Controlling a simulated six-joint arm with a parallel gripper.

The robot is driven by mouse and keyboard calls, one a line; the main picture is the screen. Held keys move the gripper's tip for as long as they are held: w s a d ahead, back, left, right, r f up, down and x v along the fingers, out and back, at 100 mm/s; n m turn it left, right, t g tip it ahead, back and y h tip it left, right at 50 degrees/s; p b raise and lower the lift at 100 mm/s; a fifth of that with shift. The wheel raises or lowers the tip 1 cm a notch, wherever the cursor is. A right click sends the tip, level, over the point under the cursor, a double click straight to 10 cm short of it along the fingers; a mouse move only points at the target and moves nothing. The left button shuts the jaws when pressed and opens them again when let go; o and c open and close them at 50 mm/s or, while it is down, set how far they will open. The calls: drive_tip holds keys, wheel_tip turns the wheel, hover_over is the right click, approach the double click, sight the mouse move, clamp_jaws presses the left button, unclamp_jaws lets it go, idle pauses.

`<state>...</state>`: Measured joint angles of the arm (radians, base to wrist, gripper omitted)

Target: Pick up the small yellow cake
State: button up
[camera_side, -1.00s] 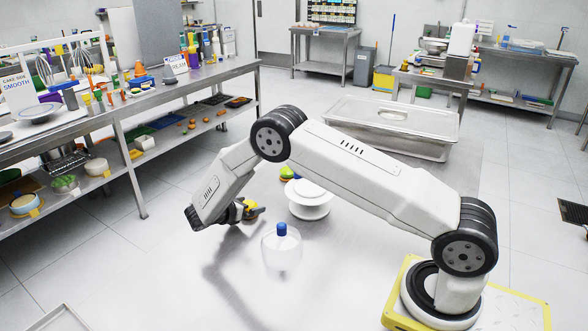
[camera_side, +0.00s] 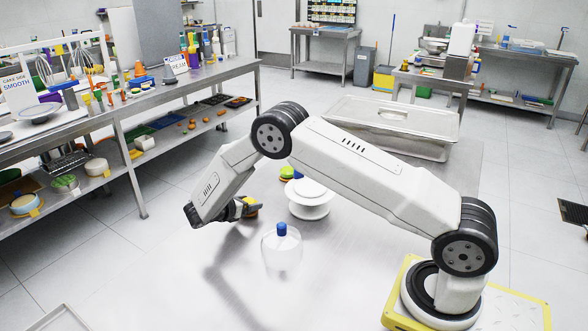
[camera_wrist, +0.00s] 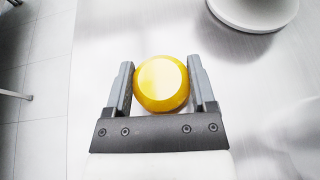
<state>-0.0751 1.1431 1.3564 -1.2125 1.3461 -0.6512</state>
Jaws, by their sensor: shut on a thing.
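The small yellow cake (camera_wrist: 161,84) is round and sits between the two fingers of my gripper (camera_wrist: 162,88) in the wrist view. The fingers are shut on its left and right sides. In the side view the yellow cake (camera_side: 251,208) shows partly behind my gripper (camera_side: 243,209), low over the steel table. I cannot tell whether the cake touches the table.
A white cake stand (camera_side: 309,200) is just right of my gripper, also in the wrist view (camera_wrist: 254,8). A clear container with a blue top (camera_side: 281,230) is in front. A green and yellow item (camera_side: 288,172) lies behind. A large lidded steel pan (camera_side: 392,125) is at the back.

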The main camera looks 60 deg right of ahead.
drive_tip(key=shift+r, duration=0.4)
drive_tip(key=s+a+r, duration=0.2)
drive_tip(key=s+r, duration=0.9)
drive_tip(key=s, duration=0.2)
drive_tip(key=shift+s+a+r, duration=0.2)
drive_tip(key=shift+s+a, duration=0.15)
drive_tip(key=shift+s, duration=0.05)
